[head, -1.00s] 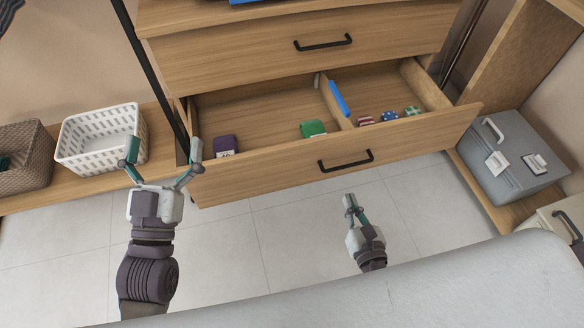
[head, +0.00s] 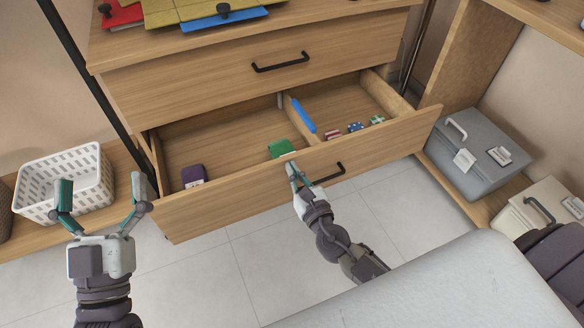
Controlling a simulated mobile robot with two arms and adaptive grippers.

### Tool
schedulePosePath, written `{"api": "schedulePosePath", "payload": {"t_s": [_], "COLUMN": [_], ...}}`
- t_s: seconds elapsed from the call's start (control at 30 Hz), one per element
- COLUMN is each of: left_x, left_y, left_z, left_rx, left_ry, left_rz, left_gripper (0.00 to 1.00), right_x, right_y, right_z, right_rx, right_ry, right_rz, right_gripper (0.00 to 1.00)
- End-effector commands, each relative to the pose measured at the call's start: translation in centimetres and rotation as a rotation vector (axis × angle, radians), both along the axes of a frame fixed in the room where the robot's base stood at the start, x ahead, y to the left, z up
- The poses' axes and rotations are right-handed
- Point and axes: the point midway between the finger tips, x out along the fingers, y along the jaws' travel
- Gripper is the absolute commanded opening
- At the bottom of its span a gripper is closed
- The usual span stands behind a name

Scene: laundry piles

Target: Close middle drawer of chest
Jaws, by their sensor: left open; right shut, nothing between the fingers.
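The wooden chest (head: 200,86) stands ahead, and its middle drawer (head: 220,203) is pulled out. Inside the drawer lie a dark purple item (head: 194,175), a green item (head: 281,148), a blue strip (head: 303,115) by the divider, and several small patterned pieces (head: 355,127). My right gripper (head: 293,172) is shut and empty, its tips at the drawer's front panel, left of the black handle (head: 325,174), which it partly covers. I cannot tell whether the tips touch the panel. My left gripper (head: 101,192) is open and empty, left of the drawer's left front corner.
A white basket (head: 62,180) sits on a low wooden shelf at the left, behind my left gripper. A grey box (head: 475,150) and a cream box (head: 545,205) stand at the right. The drawer above (head: 260,80) is shut. Red, yellow and blue objects lie on the chest top.

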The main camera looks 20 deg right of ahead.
Motion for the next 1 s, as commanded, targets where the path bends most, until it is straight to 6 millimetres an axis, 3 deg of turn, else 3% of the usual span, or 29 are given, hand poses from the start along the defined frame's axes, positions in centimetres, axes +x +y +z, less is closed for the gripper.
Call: {"api": "schedulePosePath", "payload": {"t_s": [0.67,1.0], "left_x": [0.0,0.1], "left_y": [0.0,0.0], "left_z": [0.0,-0.2], "left_rx": [0.000,0.002], "left_ry": [0.000,0.006], "left_rz": [0.000,0.000], "left_gripper": [1.00,1.00], "right_x": [1.4,5.8], "right_y": [0.1,0.2], "right_z": [0.0,0.1], "right_rx": [0.000,0.000], "right_ry": [0.000,-0.002], "right_rz": [0.000,-0.001], "right_gripper": [0.00,0.00]}}
